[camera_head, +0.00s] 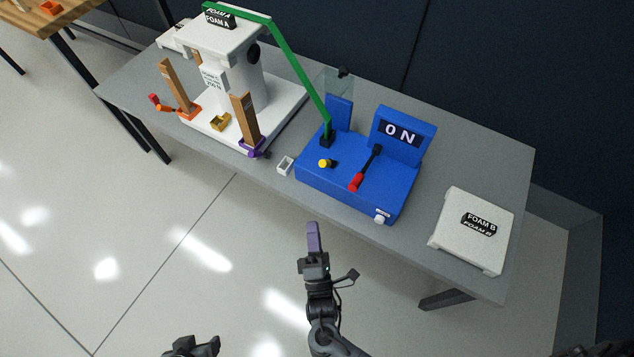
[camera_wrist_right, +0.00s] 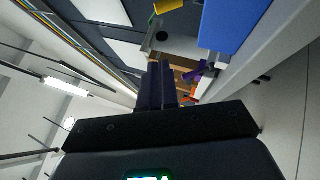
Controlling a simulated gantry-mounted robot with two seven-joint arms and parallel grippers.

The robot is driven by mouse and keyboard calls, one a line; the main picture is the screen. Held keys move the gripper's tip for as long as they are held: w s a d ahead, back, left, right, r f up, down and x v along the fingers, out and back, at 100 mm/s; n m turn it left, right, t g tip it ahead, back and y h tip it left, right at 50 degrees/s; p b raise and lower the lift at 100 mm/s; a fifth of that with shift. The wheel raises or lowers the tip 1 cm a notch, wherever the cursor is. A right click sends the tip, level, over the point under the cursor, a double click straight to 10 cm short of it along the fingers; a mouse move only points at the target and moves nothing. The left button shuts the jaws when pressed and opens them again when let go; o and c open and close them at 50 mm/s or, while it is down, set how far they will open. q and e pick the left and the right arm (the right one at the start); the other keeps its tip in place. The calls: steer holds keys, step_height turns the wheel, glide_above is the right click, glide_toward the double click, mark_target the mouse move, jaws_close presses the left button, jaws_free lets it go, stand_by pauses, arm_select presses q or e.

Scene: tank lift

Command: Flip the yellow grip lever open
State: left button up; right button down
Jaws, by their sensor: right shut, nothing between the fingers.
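A small ochre-yellow piece (camera_head: 220,121) sits on the white base between two wooden uprights; I cannot make out whether it is a lever or how it is set. A yellow knob (camera_head: 325,162) stands on top of the blue box. My right gripper (camera_head: 313,236) is shut and empty, its purple fingers pointing at the table, in front of and apart from the blue box. The shut fingers also show in the right wrist view (camera_wrist_right: 160,86). My left gripper (camera_head: 192,346) shows only in part at the bottom edge; its jaws cannot be made out.
The blue box (camera_head: 336,188) carries a red-handled lever (camera_head: 357,181) and an ON sign (camera_head: 400,131). An orange clamp (camera_head: 187,113) and a purple clamp (camera_head: 252,147) hold the wooden uprights. A white FOAM B block (camera_head: 452,239) lies at right. Floor before the table is free.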

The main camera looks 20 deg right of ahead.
steer(key=shift+w, duration=0.1)
steer(key=b, duration=0.2)
glide_toward(327, 162)
steer(key=w+a, duration=0.4)
steer(key=a, duration=0.1)
steer(key=d, duration=0.1)
steer(key=w+d+r, duration=0.1)
steer(key=d+r+b, duration=0.1)
steer(key=d, duration=0.1)
steer(key=shift+w, duration=0.4)
steer(key=shift+a, duration=0.1)
